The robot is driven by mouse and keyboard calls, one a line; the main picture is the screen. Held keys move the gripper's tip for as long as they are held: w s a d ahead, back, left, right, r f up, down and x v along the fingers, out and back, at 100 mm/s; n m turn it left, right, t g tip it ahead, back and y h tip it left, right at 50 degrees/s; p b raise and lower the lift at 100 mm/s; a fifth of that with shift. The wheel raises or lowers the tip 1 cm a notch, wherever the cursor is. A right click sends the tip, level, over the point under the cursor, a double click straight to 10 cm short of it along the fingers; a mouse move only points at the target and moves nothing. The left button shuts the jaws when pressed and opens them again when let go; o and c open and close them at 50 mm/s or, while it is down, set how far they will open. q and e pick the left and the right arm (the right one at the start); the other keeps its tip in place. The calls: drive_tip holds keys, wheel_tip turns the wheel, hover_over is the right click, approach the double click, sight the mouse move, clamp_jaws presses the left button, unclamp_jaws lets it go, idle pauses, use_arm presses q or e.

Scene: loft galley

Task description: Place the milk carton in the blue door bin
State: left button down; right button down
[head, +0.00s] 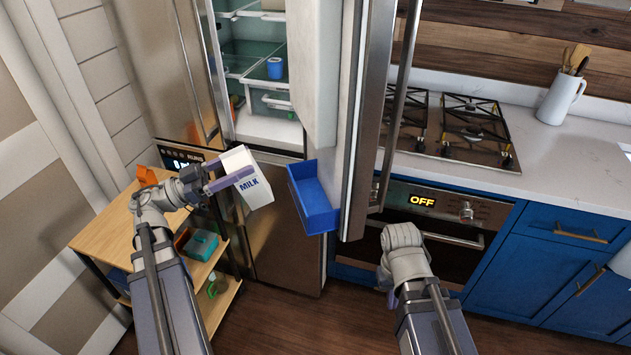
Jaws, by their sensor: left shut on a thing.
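The white milk carton (256,192) with dark "MILK" lettering is held in the air in front of the fridge, tilted. My left gripper (232,178) is shut on the carton, its purple fingers across the upper part. The blue door bin (318,207) sits low on the inner side of the open fridge door (345,170), a little right of the carton and apart from it. The bin looks empty in the part that shows.
The open fridge (268,128) holds a blue cup (275,68) on a shelf. A wooden cart (115,232) with an orange item (147,176) and a teal box (201,245) stands at left. The stove (455,128) and oven are right of the door.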

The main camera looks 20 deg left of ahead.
use_arm(q)
drive_tip(key=w+d, duration=0.7)
drive_tip(key=d, duration=0.4)
drive_tip(key=f+b, duration=0.3)
drive_tip(key=d+f+b, duration=0.1)
drive_tip(key=shift+w+f+b, duration=0.35)
drive_tip(key=shift+b, duration=0.05)
drive_tip(key=d+y+p, duration=0.1)
drive_tip(key=p, duration=0.2)
drive_tip(key=w+d+g+y+p, duration=0.1)
drive_tip(key=p, duration=0.2)
drive_tip(key=shift+w+d+r+g+y, duration=0.1)
drive_tip(key=shift+w+d+g+y, duration=0.1)
drive_tip(key=shift+w+g+y, duration=0.15)
drive_tip(key=shift+f+b, duration=0.75)
drive_tip(key=shift+f, duration=0.35)
